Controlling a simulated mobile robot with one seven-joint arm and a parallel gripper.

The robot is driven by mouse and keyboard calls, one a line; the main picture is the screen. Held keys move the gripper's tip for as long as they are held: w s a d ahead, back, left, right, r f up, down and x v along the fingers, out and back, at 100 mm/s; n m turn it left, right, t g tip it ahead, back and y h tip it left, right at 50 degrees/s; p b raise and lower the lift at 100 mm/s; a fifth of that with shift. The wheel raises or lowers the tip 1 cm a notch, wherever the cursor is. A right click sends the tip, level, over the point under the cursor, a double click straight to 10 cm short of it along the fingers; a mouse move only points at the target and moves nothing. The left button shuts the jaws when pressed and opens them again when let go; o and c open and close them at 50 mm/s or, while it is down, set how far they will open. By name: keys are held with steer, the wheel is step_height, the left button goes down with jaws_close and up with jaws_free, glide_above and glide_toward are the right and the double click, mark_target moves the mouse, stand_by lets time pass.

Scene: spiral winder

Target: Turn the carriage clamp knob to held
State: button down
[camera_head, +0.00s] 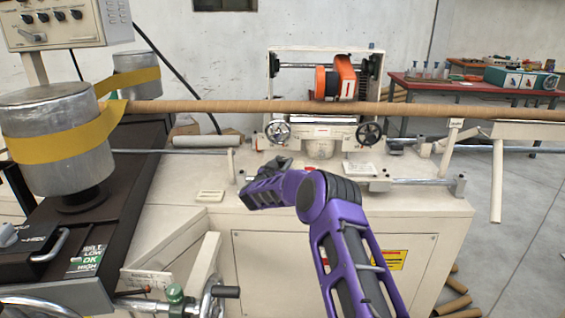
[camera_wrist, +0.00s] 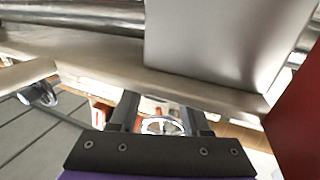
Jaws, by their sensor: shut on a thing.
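The carriage (camera_head: 318,130) stands on the beige winder bed, with a dark handwheel on each side and an orange-red unit (camera_head: 345,78) on top. My gripper (camera_head: 284,163) is at the front of the carriage, below the left handwheel (camera_head: 278,131). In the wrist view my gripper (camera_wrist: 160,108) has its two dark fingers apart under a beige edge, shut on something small. It appears to be the carriage clamp knob, but the fingers and the edge hide it, and I cannot read its setting. A pale round shape shows between the fingers.
A long brown tube (camera_head: 230,106) runs across above the bed. A yellow belt (camera_head: 70,146) wraps the metal drums at left. A handwheel (camera_head: 213,295) stands at front left. A red table (camera_head: 470,86) is at back right.

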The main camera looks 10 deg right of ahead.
steer(key=shift+a+m+g+h, duration=0.1)
steer(key=shift+m+g+h, duration=1.05)
steer(key=shift+h, duration=0.35)
steer(key=shift+m+g+h, duration=0.65)
steer(key=shift+h, duration=0.05)
steer(key=shift+c, duration=1.8)
jaws_free()
steer(key=shift+s+a+r, duration=0.1)
steer(key=shift+s+a, duration=0.25)
steer(key=shift+a, duration=0.05)
steer(key=p+v, duration=0.1)
steer(key=v, duration=1.5)
steer(key=shift+s+p, duration=0.2)
steer(key=shift+p, duration=0.2)
